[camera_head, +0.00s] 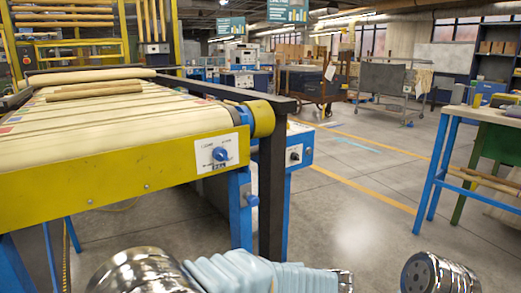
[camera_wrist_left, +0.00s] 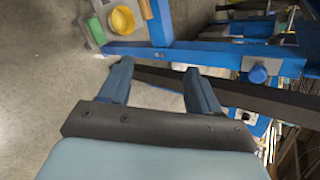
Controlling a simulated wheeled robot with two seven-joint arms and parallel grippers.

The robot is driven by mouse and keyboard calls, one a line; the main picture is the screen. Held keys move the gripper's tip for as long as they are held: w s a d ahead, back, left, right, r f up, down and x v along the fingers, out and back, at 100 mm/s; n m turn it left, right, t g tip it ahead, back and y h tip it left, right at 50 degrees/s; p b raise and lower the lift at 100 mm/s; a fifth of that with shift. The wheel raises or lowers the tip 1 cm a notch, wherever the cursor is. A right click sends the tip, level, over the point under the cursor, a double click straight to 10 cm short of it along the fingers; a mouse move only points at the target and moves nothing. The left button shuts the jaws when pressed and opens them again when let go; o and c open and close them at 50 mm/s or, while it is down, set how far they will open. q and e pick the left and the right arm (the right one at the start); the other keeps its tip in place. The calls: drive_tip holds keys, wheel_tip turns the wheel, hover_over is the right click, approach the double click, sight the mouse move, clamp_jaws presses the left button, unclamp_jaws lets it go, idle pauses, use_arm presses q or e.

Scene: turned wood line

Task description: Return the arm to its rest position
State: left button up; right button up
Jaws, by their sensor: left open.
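My left gripper (camera_wrist_left: 160,85) is open in the left wrist view. Its two blue fingers stand apart with nothing between them. Beyond the fingers are a dark beam (camera_wrist_left: 240,97) and a blue frame with a round blue knob (camera_wrist_left: 257,74). In the head view, chrome and pale blue parts of my own arms show along the bottom edge, and neither gripper's fingers can be made out. My right gripper is not in view.
A yellow-sided conveyor (camera_head: 120,178) with a cream belt fills the left, with turned wood pieces (camera_head: 95,90) on it. A blue-legged workbench (camera_head: 440,165) stands at the right. Grey floor (camera_head: 350,225) between them is clear. A rack (camera_head: 385,85) stands farther back.

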use_arm(q)
drive_tip(key=s+a+f+n+g+h, duration=0.1)
drive_tip(key=s+a+f+g, duration=0.15)
drive_tip(key=f, duration=0.45)
drive_tip(key=s+a+f+g+h, duration=0.1)
drive_tip(key=a+f+g, duration=0.2)
drive_tip(key=f, duration=0.5)
drive_tip(key=s+a+f+n+g+h, duration=0.1)
drive_tip(key=s+a+f+n+h, duration=0.3)
drive_tip(key=s+f+n, duration=0.3)
drive_tip(key=s+a+f+n+g+h, duration=0.1)
drive_tip(key=s+a+f+n+h, duration=0.3)
drive_tip(key=s+f+n, duration=0.4)
wheel_tip(320, 180, down, 4)
drive_tip(key=shift+f+n+h, duration=0.25)
drive_tip(key=shift+n+h, duration=0.15)
drive_tip(key=shift+n, duration=0.1)
